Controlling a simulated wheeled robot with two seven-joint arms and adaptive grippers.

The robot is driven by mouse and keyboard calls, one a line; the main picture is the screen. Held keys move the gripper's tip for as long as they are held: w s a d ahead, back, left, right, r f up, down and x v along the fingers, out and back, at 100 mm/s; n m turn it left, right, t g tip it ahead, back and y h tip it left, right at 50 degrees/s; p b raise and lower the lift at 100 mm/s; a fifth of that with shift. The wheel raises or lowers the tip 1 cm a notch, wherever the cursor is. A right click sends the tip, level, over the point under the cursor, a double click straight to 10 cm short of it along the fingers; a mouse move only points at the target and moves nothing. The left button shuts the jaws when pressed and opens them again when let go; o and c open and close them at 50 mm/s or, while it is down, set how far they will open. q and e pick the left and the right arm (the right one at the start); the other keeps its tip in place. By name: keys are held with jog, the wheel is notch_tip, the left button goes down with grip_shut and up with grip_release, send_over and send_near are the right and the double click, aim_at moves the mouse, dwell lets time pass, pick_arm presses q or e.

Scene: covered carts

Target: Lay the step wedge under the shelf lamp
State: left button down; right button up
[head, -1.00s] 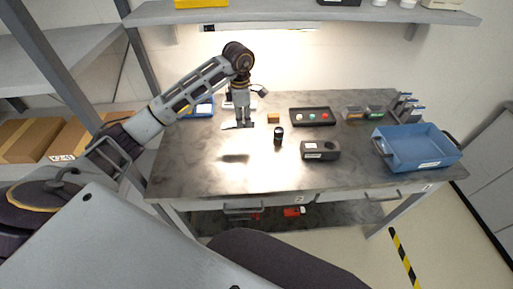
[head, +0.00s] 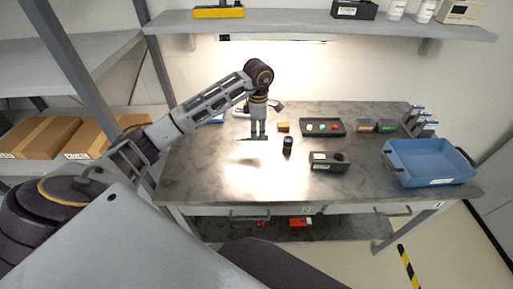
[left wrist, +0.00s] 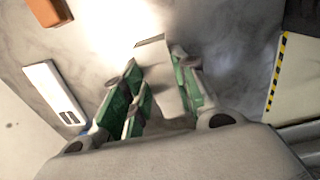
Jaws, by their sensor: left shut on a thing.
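My left gripper (head: 258,137) points down over the bench, left of its middle. It is shut on the step wedge, a thin grey piece (head: 248,139) jutting out at its fingertips. In the left wrist view the grey wedge (left wrist: 163,84) shows between the green-sided fingers (left wrist: 150,100), partly hidden by them. I cannot tell whether it touches the bench. The shelf lamp (head: 275,40) is a lit strip under the wall shelf, and a bright pool of light lies on the bench in front of the gripper. My right gripper is not in view.
A black cylinder (head: 288,146) stands just right of the gripper. Behind are a small orange block (head: 283,127) and a dark tray with coloured knobs (head: 322,127). A dark grey block (head: 330,162) and a blue bin (head: 429,164) lie further right. The bench's front left is clear.

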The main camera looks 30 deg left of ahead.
aim_at(258, 139)
pick_arm(q)
notch_tip(258, 139, down, 4)
jog(key=shift+f+p, duration=0.2)
jog(key=shift+p, duration=0.1)
jog(key=shift+f, duration=1.95)
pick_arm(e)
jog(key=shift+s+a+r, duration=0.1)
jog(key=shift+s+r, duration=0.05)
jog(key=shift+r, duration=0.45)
pick_arm(q)
jog(key=shift+f, duration=0.1)
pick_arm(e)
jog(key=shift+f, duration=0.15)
pick_arm(q)
jog(key=c, duration=1.1)
grip_release()
